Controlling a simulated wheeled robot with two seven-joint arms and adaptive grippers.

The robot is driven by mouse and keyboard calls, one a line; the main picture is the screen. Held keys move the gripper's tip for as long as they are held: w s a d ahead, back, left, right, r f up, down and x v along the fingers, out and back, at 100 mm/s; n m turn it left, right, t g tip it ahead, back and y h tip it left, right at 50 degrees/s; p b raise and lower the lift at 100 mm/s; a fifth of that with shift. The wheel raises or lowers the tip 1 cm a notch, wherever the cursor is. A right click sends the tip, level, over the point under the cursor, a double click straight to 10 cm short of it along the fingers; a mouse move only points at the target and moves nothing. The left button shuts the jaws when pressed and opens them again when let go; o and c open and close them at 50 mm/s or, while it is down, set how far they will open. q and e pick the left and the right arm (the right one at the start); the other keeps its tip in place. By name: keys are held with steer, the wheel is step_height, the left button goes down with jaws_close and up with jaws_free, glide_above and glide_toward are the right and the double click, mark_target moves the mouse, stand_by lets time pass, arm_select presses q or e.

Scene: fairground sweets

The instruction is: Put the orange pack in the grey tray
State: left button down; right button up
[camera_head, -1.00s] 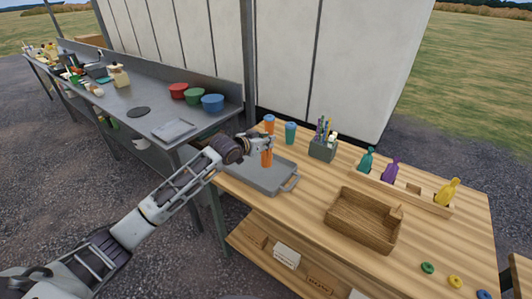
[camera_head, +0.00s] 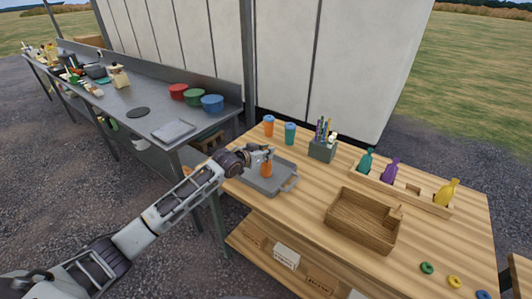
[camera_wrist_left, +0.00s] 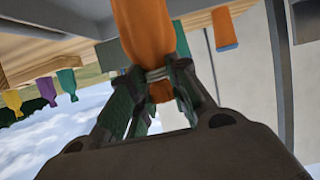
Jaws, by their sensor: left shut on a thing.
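The orange pack (camera_head: 267,170) is upright, held in my left gripper (camera_head: 266,154) by its upper part. The grey tray (camera_head: 283,186) lies at the left end of the wooden table, and the pack is over its inside. I cannot tell whether the pack's lower end touches the tray floor. In the left wrist view the fingers of my left gripper (camera_wrist_left: 152,82) are shut around the narrow end of the orange pack (camera_wrist_left: 145,30). My right gripper is out of view.
An orange cup (camera_head: 269,126) and a teal cup (camera_head: 290,134) stand behind the tray. A grey pen holder (camera_head: 322,150) is to their right. A wooden crate (camera_head: 362,222) stands to the right of the tray, with bare table between. A metal counter (camera_head: 150,97) runs along the left.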

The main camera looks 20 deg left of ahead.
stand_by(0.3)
arm_select(q)
steer(key=c, duration=1.3)
jaws_free()
steer(key=shift+c, duration=0.2)
steer(key=shift+s+a+r, duration=0.2)
steer(key=shift+s+r, duration=0.05)
steer(key=shift+s, duration=0.15)
steer(key=v, duration=1.1)
